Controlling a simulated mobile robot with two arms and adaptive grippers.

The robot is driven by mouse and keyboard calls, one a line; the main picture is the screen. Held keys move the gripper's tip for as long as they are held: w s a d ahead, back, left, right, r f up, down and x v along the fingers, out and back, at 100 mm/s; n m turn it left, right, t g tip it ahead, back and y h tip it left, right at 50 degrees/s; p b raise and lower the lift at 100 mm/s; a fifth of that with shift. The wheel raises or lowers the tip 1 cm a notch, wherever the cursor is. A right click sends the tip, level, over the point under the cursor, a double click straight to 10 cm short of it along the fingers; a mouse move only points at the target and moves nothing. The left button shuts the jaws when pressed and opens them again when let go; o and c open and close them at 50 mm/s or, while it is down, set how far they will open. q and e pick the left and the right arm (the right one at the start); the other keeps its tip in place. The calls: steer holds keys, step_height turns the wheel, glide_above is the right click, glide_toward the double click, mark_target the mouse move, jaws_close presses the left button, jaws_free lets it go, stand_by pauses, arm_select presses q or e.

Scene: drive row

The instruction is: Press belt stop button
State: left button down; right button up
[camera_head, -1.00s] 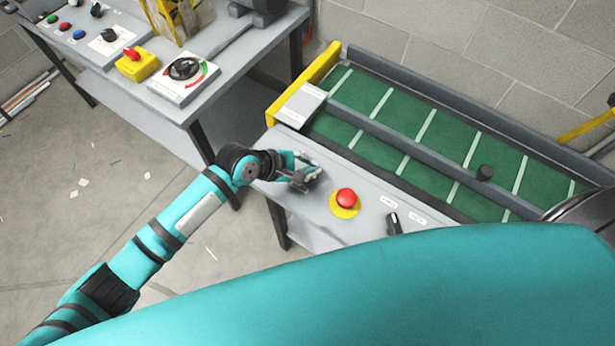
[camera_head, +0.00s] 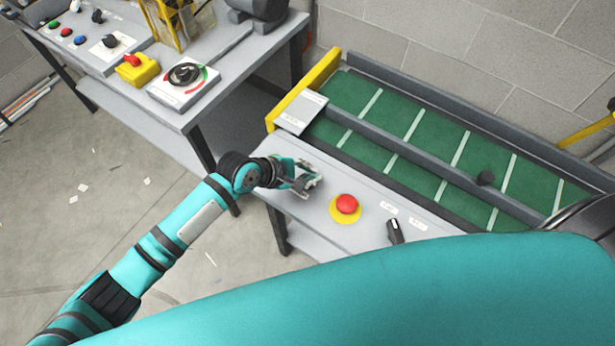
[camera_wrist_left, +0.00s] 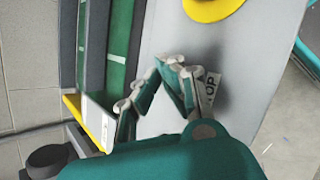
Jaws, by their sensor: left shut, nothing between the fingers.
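The belt stop button is a red mushroom button (camera_head: 347,204) on a yellow disc, on the grey front panel (camera_head: 317,217) of the conveyor. My left gripper (camera_head: 313,182) is over the panel to the left of the button, apart from it, with its fingers shut and empty. In the left wrist view, part of the yellow disc (camera_wrist_left: 208,8) shows at the top edge, beyond the fingertips; the red cap is out of that picture. My right gripper is not in view.
A black selector switch (camera_head: 395,231) with small labels stands right of the button. A bench at upper left holds a yellow box with a red knob (camera_head: 136,68) and a dial (camera_head: 184,75).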

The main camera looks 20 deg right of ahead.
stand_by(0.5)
arm_select(q)
steer(key=shift+f, duration=0.15)
steer(key=shift+f, duration=0.4)
stand_by(0.4)
steer(key=shift+r+p, duration=0.55)
steer(key=shift+p, duration=0.35)
